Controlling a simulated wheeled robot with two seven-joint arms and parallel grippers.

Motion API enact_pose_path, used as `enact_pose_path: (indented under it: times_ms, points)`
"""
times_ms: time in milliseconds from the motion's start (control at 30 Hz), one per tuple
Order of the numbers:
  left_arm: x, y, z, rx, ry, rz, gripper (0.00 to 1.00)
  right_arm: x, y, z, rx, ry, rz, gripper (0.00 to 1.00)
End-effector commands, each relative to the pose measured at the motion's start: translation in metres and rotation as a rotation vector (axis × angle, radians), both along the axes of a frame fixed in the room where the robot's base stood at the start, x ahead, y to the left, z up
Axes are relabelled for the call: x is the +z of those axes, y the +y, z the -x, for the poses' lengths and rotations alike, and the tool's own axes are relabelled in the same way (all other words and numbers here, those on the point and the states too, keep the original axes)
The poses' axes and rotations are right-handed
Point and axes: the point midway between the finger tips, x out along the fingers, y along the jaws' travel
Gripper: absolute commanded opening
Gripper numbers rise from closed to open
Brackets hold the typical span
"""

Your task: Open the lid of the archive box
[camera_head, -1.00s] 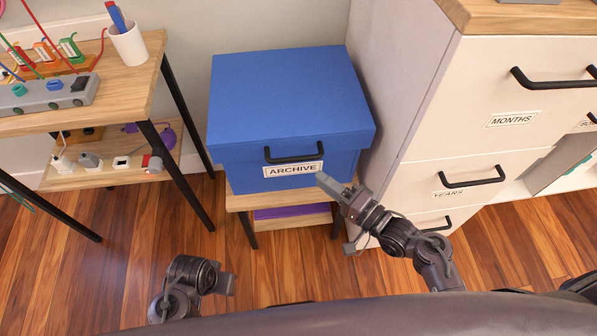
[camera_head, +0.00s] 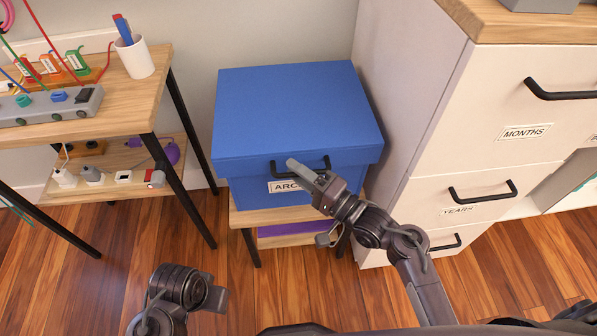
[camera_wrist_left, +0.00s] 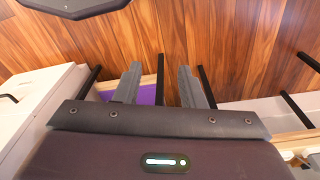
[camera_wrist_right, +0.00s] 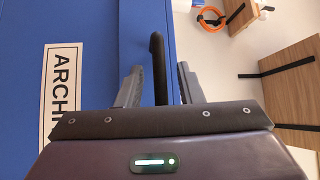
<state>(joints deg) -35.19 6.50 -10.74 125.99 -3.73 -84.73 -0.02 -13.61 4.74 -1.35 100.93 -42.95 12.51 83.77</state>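The blue archive box (camera_head: 290,105) stands on a low wooden stand (camera_head: 240,218) with its lid (camera_head: 290,100) down. A black handle (camera_head: 281,166) sits on the front of the lid, above a white ARCHIVE label (camera_head: 284,187), partly hidden by my right gripper. My right gripper (camera_head: 298,168) is at the handle. In the right wrist view the handle (camera_wrist_right: 158,65) stands between the two parted fingers (camera_wrist_right: 157,85), with gaps on both sides. My left gripper (camera_wrist_left: 160,82) is open and empty, low over the floor, apart from the box.
A white drawer cabinet (camera_head: 430,170) stands close to the box's right side. A wooden desk (camera_head: 140,100) with a pen cup (camera_head: 132,55) and a shelf of plugs is on the left. Wooden floor (camera_head: 120,245) lies free in front.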

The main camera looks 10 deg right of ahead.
Motion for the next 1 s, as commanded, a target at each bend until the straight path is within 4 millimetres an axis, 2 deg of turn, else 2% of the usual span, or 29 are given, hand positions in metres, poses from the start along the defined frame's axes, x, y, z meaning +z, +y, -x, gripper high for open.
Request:
enact_pose_path:
  times_ms: [67, 333, 767, 1000]
  points:
    - [0.000, 0.000, 0.000, 0.000, 0.000, 0.000, 0.36, 0.000, 0.000, 0.000, 0.000, 0.000, 0.000, 0.33]
    - [0.000, 0.000, 0.000, 0.000, -0.001, 0.000, 0.36, 0.000, 0.000, 0.000, 0.000, 0.000, 0.000, 0.00]
    - [0.000, 0.000, -0.002, 0.001, -0.010, 0.003, 0.36, 0.002, -0.001, 0.000, 0.000, 0.002, 0.001, 0.00]
    - [-0.042, 0.002, -0.007, 0.015, -0.008, 0.002, 0.36, 0.012, -0.001, -0.001, -0.001, 0.019, 0.001, 0.00]
